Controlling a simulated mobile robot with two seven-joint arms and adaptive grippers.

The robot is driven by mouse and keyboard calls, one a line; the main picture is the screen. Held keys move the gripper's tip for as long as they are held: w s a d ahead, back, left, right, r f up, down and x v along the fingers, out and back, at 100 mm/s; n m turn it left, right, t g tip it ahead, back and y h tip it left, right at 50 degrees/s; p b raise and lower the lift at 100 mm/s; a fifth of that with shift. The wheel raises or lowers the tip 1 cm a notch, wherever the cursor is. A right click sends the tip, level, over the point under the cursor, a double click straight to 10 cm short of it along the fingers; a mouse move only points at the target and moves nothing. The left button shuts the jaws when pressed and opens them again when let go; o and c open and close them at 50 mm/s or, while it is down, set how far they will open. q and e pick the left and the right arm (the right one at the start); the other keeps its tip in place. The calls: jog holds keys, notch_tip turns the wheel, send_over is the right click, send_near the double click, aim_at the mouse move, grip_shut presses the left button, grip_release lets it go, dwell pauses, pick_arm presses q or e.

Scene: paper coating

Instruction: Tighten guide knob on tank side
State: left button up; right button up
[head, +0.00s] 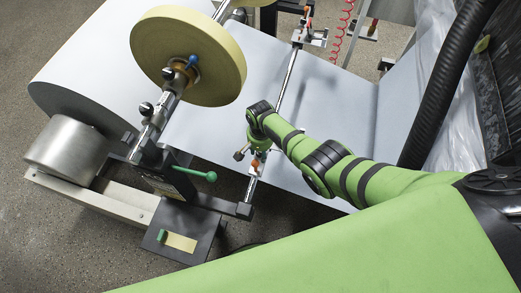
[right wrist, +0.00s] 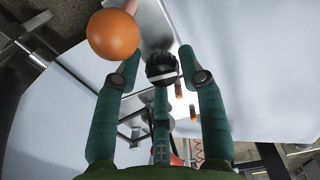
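My right gripper (head: 257,143) hangs over the cross bar of the machine, beside a small dark knob (head: 239,155) and an orange part (head: 255,163). In the right wrist view its green fingers (right wrist: 160,62) are spread apart. A round black knob (right wrist: 162,68) with a pale band shows between the fingertips. Whether any finger touches it is unclear. A large orange ball knob (right wrist: 113,34) is beside the left finger in that view. Which knob is the guide knob cannot be told for sure. My left gripper is not in view.
A tan tape roll (head: 220,60) sits on a shaft above the wide pale paper web (head: 335,110). A green-tipped lever (head: 211,176) sticks out left of my right gripper. A metal roller (head: 66,150) stands at left, and a thick black hose (head: 440,90) runs at right.

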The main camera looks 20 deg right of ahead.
jog(key=shift+r, duration=0.15)
jog(key=shift+w+r, duration=0.1)
jog(key=shift+r, duration=0.1)
notch_tip(320, 180, up, 11)
jog(key=shift+r, duration=0.15)
dwell(0.7)
